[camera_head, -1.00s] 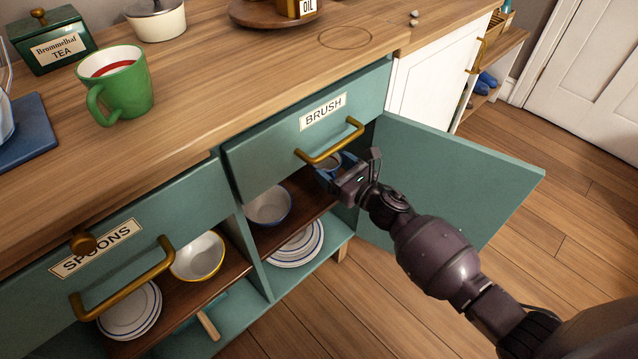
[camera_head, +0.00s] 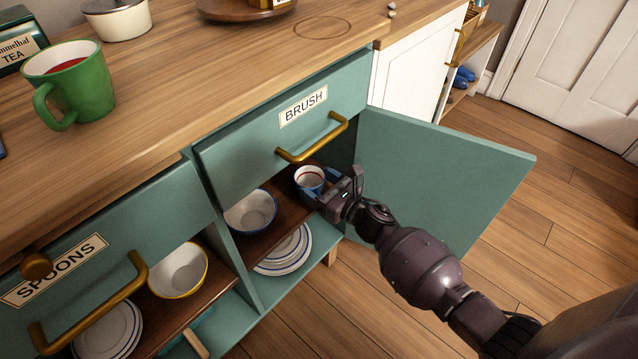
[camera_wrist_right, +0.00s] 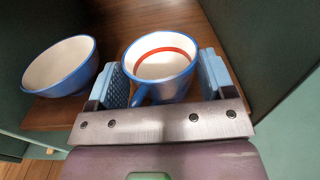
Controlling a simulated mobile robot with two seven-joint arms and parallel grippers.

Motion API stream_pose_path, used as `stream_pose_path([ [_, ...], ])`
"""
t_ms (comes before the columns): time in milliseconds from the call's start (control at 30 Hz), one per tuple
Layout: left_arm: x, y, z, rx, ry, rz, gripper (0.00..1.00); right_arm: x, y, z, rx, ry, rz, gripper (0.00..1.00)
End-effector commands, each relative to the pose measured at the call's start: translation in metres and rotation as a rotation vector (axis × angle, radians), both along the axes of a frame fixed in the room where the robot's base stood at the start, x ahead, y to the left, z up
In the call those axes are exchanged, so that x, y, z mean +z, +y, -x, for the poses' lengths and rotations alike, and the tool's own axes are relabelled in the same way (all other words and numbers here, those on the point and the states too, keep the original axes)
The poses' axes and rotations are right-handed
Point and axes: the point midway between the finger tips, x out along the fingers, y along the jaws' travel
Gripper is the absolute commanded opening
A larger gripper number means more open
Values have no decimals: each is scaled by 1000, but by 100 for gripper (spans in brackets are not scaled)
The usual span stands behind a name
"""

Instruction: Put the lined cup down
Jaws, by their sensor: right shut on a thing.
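The lined cup (camera_head: 309,179) is blue outside and pale inside with a red line below its rim. It is upright in the open cupboard under the BRUSH drawer, over the brown shelf (camera_head: 277,234). My right gripper (camera_head: 319,187) is shut on it. In the right wrist view the cup (camera_wrist_right: 160,70) sits between the two blue finger pads of the gripper (camera_wrist_right: 163,78), with its handle towards me. The cup looks at or very near shelf level; its base is hidden, so contact is unclear. My left gripper is not in view.
A blue-rimmed bowl (camera_head: 251,212) stands on the shelf left of the cup, close but apart. The BRUSH drawer's brass handle (camera_head: 312,140) juts out above. The open cupboard door (camera_head: 440,185) bounds the right side. Plates (camera_head: 285,250) lie on the lower shelf. A green mug (camera_head: 75,85) stands on the counter.

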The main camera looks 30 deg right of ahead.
Motion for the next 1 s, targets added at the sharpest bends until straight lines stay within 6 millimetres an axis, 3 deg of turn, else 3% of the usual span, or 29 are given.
stream_pose_path([
  [33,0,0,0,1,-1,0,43,0,0,0,0,0,0,80],
  [167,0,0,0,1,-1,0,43,0,0,0,0,0,0,100],
  [500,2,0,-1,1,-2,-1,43,4,-1,2,0,1,1,100],
  [667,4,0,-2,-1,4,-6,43,5,-8,20,-1,1,1,100],
  [1000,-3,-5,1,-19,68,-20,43,5,-29,79,-2,0,0,100],
])
